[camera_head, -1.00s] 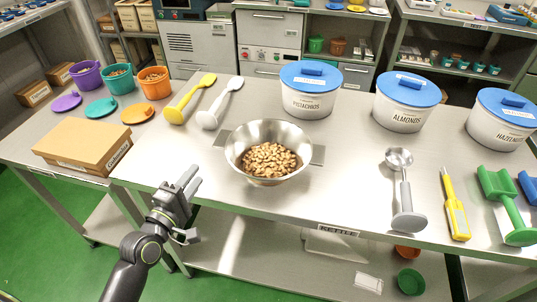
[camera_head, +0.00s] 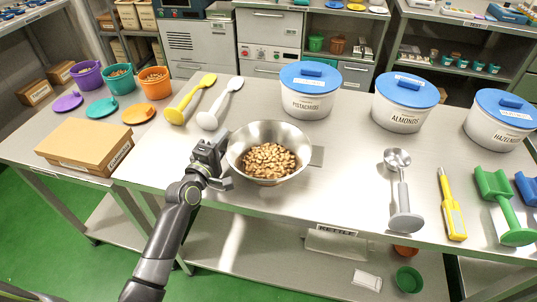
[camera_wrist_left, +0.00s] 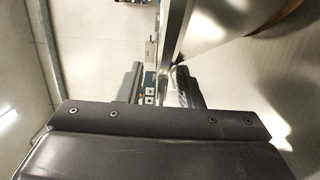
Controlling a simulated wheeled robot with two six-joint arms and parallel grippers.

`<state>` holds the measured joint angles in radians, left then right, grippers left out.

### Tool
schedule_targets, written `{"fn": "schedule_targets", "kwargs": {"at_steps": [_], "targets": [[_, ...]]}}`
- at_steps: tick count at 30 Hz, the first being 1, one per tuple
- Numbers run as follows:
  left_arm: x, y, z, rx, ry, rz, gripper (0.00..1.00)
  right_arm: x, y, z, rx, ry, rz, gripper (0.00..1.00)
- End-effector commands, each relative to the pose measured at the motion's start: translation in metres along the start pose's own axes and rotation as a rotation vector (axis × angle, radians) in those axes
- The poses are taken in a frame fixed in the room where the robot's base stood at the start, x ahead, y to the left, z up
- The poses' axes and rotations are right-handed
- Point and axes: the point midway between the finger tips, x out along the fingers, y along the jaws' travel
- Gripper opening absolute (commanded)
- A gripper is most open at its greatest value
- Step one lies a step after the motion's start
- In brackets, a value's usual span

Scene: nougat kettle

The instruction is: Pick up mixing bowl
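The mixing bowl (camera_head: 244,169) is a shiny steel bowl holding brown nuts, upright on the steel table. A flat grey tab (camera_head: 317,156) shows at its right side; its left side is partly hidden by my gripper. My left gripper (camera_head: 212,151) is beside the bowl's left rim, very close to it; I cannot tell if it touches. In the left wrist view its two dark fingers (camera_wrist_left: 158,88) stand apart with a gap between them. The bowl's curved steel wall (camera_wrist_left: 212,22) shows there at upper right, mostly beside the fingers. My right gripper is not in view.
A cardboard box (camera_head: 85,148) lies left. Yellow (camera_head: 189,100) and white scoops (camera_head: 220,104) lie behind the gripper. The pistachios tub (camera_head: 307,91) and almonds tub (camera_head: 404,103) stand behind and right.

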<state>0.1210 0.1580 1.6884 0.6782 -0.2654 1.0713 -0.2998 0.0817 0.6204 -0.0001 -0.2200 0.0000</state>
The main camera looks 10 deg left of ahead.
Motion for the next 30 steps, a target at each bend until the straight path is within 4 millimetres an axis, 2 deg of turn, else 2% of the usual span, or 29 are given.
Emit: {"fn": "schedule_targets", "kwargs": {"at_steps": [4,12,14,20,30], "targets": [[0.015,-0.001,0.0,0.0,0.0,-0.001,0.33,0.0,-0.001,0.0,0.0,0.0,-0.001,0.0],[0.018,-0.001,0.0,0.0,0.0,-0.001,0.33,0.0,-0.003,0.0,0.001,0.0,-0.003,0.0],[0.018,-0.001,0.0,0.0,0.0,-0.001,0.28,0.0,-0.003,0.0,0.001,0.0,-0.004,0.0],[0.018,-0.001,0.0,0.0,0.0,-0.001,0.01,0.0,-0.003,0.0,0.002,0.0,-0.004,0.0],[0.018,0.001,0.0,-0.002,0.0,0.003,0.0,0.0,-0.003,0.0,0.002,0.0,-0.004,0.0]]}}
